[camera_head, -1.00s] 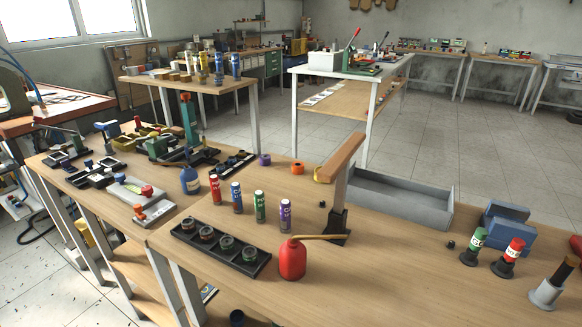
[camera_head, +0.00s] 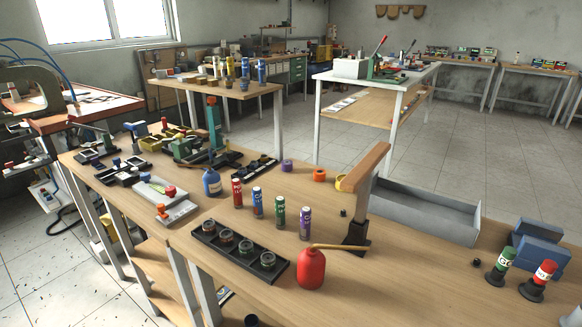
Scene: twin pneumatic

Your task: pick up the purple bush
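The purple bush (camera_head: 287,165) is a small, short ring-like piece standing on the wooden workbench (camera_head: 400,290), toward its far edge. An orange bush (camera_head: 319,175) of similar shape stands just to its right, apart from it. A yellow bush (camera_head: 341,183) is farther right, partly hidden behind an upright post with a wooden top. My gripper is not in view.
Red, blue, green and purple cans (camera_head: 280,212) stand in front of the bushes. A black tray (camera_head: 238,252) with several round pieces and a red oil can (camera_head: 311,268) are nearer. A grey bin (camera_head: 415,210) lies right. Bare bench separates the cans and bushes.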

